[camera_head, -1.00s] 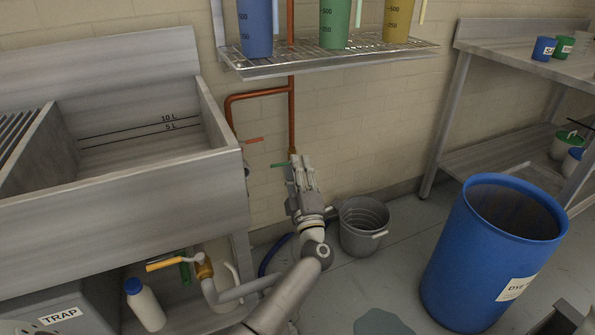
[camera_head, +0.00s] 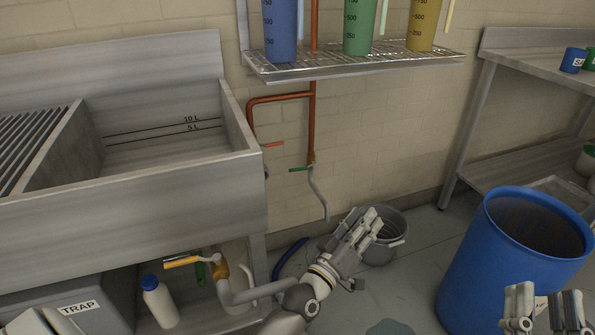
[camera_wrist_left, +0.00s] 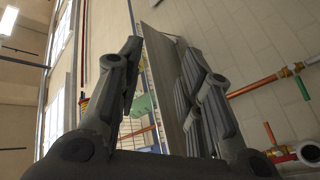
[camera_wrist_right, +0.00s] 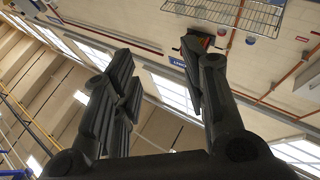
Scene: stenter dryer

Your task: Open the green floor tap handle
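The green tap handle (camera_head: 300,169) sticks out level to the left from the foot of a copper pipe on the wall. A grey curved spout (camera_head: 319,193) hangs below it. My left gripper (camera_head: 366,222) is below and right of the handle, apart from it, in front of the grey bucket; its fingers look apart and empty in the left wrist view (camera_wrist_left: 160,75). A green handle also shows at the right of that view (camera_wrist_left: 302,88). My right gripper (camera_head: 545,300) is low at the right, open and empty, also in the right wrist view (camera_wrist_right: 160,75).
A red handle (camera_head: 273,144) is just left of the green one. A wire shelf (camera_head: 350,66) with jugs hangs above. The steel sink (camera_head: 130,215) stands left. The grey bucket (camera_head: 392,246) and blue drum (camera_head: 480,250) stand right. A yellow lever (camera_head: 183,262) sits under the sink.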

